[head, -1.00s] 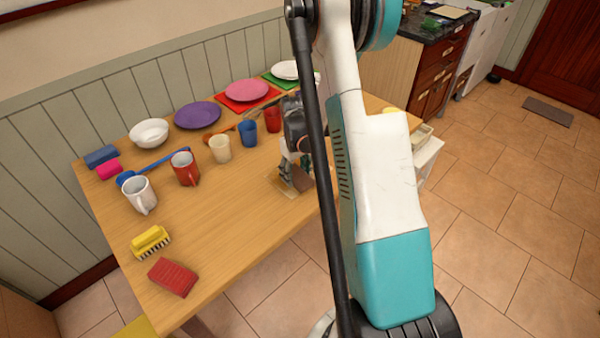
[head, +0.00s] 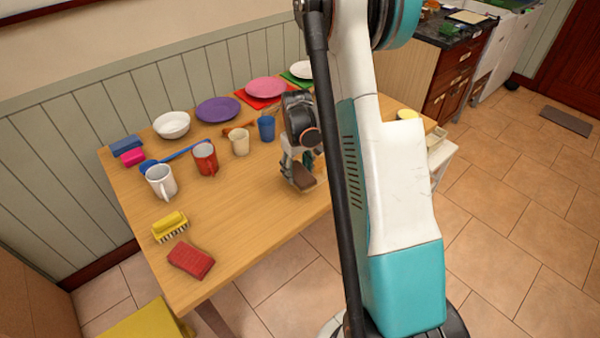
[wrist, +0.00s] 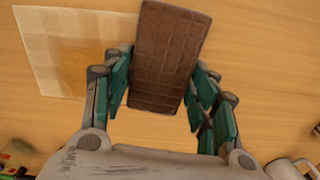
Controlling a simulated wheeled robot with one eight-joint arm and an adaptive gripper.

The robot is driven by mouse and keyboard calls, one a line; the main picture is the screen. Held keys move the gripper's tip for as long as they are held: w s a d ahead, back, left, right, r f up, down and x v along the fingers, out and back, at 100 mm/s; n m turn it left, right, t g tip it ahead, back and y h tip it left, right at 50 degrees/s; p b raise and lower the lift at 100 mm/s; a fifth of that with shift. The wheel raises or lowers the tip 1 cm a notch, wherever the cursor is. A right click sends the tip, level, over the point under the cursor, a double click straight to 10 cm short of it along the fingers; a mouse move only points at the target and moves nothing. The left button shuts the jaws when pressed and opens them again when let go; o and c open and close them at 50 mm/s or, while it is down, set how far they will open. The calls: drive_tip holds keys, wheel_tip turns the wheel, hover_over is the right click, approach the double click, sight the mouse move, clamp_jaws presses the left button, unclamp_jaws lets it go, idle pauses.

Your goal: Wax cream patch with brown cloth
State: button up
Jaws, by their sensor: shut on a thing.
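The brown cloth (wrist: 168,58) looks like a flat dark block with a grid pattern. It is held between the two finger pads of my gripper (wrist: 163,85), which is shut on it. In the head view the cloth (head: 303,177) is low over the table under my gripper (head: 298,162). The cream patch (wrist: 62,48) is a pale checkered square on the table, left of the cloth in the wrist view. The cloth's left edge meets or overlaps the patch's right side there; I cannot tell whether they touch. In the head view the patch is mostly hidden.
The wooden table (head: 235,215) holds a white mug (head: 161,182), a red mug (head: 204,158), a beige cup (head: 240,142), a blue cup (head: 267,128), a yellow brush (head: 170,226) and a red sponge (head: 190,260). Bowl and plates line the back. The front middle is clear.

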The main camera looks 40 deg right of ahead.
sight(297, 170)
drive_tip(key=shift+r+p, duration=1.2)
drive_tip(key=shift+r, duration=1.15)
